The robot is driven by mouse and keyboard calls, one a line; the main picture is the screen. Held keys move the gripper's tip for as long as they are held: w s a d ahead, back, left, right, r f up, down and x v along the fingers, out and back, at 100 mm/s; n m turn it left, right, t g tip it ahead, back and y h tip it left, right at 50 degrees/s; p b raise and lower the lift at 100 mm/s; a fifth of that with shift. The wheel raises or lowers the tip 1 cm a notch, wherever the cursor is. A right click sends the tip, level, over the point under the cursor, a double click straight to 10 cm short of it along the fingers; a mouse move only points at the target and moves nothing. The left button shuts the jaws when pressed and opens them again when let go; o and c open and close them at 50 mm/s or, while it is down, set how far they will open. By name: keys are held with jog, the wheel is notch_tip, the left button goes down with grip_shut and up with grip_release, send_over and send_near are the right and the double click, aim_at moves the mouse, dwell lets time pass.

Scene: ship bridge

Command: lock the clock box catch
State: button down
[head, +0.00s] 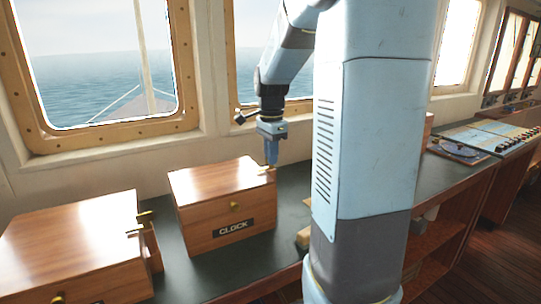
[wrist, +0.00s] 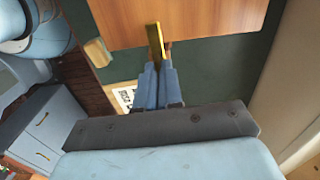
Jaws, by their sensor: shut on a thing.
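The clock box (head: 215,190) is a closed wooden box with a brass knob and a black CLOCK label (head: 233,229) on its front. Its brass catch (head: 266,169) is at the right end, near the top. My gripper (head: 271,163) points down there. In the wrist view, the box's wooden top (wrist: 205,18) is at the upper edge, and the narrow brass catch (wrist: 155,42) lies over its edge. My gripper (wrist: 160,68) is shut on the catch; the fingertips hide its lower end.
A second wooden box (head: 75,245) with brass fittings stands to the left on the dark counter (head: 235,270). A small wooden block (wrist: 98,52) and a printed white label (wrist: 124,97) lie near my gripper. Windows and wall are close behind.

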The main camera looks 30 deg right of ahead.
jog(key=shift+m, duration=0.3)
jog(key=c, duration=1.3)
grip_release()
notch_tip(320, 180, up, 14)
jog(key=shift+f, duration=0.15)
jog(key=shift+a, duration=0.1)
jog(key=s+a+f+n+t, duration=0.2)
jog(key=s+a+f+n, duration=0.2)
jog(key=s+n, duration=0.5)
jog(key=s+a+f+n+t, duration=0.3)
jog(key=s+a+n, duration=0.5)
jog(key=s, duration=0.3)
jog(key=shift+s+a+f+n+t, duration=0.15)
jog(key=shift+s+f+n+t, duration=0.2)
jog(key=shift+n, duration=0.25)
